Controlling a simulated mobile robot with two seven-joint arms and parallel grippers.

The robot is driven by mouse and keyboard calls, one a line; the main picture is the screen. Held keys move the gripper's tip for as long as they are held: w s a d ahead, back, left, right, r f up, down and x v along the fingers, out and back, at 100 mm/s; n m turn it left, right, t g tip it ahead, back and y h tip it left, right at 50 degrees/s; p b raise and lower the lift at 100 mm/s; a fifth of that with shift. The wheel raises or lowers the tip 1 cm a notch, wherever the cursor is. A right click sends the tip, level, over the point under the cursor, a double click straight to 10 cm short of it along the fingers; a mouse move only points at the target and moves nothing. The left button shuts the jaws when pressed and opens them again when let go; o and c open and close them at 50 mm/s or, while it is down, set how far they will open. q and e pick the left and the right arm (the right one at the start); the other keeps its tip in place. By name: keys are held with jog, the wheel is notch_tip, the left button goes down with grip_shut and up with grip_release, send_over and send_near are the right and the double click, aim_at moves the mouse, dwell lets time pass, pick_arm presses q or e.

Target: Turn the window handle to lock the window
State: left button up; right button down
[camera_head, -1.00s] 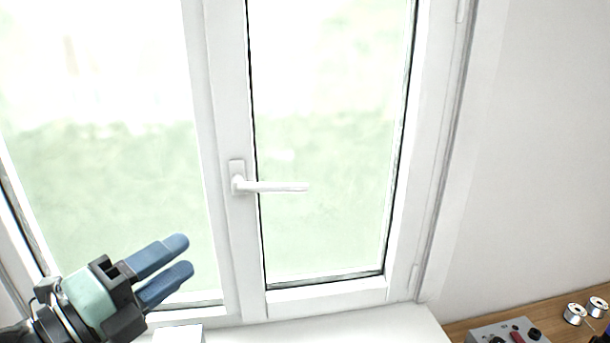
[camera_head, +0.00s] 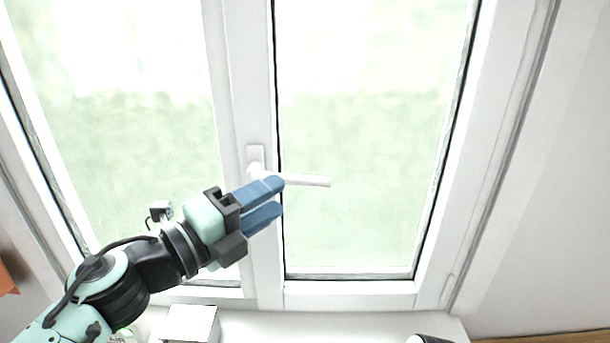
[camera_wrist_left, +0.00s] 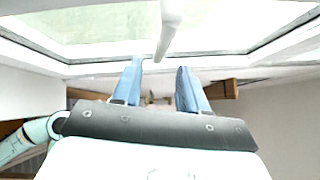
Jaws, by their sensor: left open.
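The white window handle (camera_head: 308,181) sticks out to the right, roughly level, from its base plate (camera_head: 256,158) on the window's middle frame. My left gripper (camera_head: 280,197) is open, with its blue fingers pointing right. In the head view the upper finger overlaps the handle near its base, and the lower finger shows below it. In the left wrist view the handle (camera_wrist_left: 171,28) comes down from the top, in line with the gap between the fingertips (camera_wrist_left: 160,65). I cannot tell whether a finger touches it. My right gripper is not in view.
The window (camera_head: 360,130) has two glass panes in white frames. A white sill (camera_head: 300,325) runs below, with a white box (camera_head: 192,324) at its left and a dark and white object (camera_head: 428,339) at the front edge. The space right of the handle is clear.

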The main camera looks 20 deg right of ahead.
aim_at(297, 183)
pick_arm(q)
jog(key=p+x, duration=0.1)
jog(key=x, duration=0.6)
jog(key=shift+w+d+r, duration=0.1)
jog(key=shift+w+d, duration=0.15)
jog(key=shift+d, duration=0.05)
grip_shut()
